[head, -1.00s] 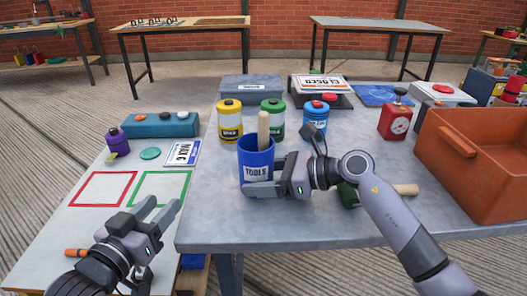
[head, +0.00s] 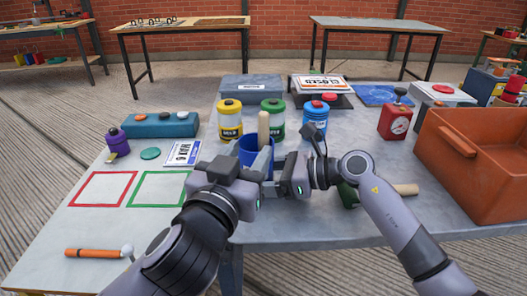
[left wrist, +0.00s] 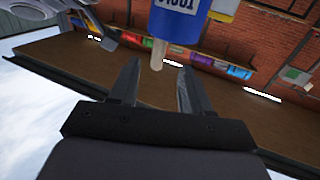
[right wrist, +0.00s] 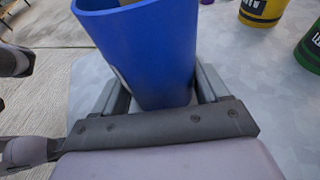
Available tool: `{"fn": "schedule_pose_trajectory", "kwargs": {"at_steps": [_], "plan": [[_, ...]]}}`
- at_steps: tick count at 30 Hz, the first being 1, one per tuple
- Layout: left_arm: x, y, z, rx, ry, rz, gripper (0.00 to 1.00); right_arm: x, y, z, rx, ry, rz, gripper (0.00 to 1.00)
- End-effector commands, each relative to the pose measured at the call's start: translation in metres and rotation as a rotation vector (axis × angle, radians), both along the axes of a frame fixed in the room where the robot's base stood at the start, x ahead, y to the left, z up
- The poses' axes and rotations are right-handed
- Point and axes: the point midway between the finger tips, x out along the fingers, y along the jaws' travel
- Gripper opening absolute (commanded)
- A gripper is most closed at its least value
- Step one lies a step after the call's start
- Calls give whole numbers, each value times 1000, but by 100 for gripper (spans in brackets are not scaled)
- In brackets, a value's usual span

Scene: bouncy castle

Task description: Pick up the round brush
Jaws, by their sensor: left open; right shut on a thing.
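A blue cup (head: 252,152) labelled TOOLS stands on the grey table with a wooden handle (head: 263,128) sticking up from it. The handle's lower end is hidden in the cup, so I cannot tell whether it is the round brush. My right gripper (right wrist: 160,85) is shut on the cup. My left gripper (head: 245,168) is open in front of the cup and partly hides it. In the left wrist view, the handle (left wrist: 157,54) shows upside down beyond and between the open fingers. A green item with a wooden handle (head: 405,189) lies partly behind my right arm.
Yellow (head: 229,120), green (head: 273,117) and blue (head: 316,114) jars stand just behind the cup. An orange crate (head: 485,160) is at the right. An orange-handled tool (head: 95,253) lies at the front left. Red and green outlined squares mark bare surface at the left.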

Motion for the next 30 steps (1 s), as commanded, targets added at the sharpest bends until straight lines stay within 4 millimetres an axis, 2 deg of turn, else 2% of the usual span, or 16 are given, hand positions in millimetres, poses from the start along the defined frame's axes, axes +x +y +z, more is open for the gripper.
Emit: {"fn": "schedule_pose_trajectory", "kwargs": {"at_steps": [4, 14, 24, 30], "plan": [[21, -7, 1, 2, -2, 0, 48, 0, 0, -1, -1, 0, 0, 57], [40, -14, 1, 0, 0, -2, 48, 0, 0, -1, -1, 1, 0, 57], [77, -27, 3, 0, 1, -1, 48, 0, 0, -1, -1, 1, 0, 57], [83, -30, 2, -2, 2, -2, 48, 0, 0, -1, -1, 1, 0, 57]]}}
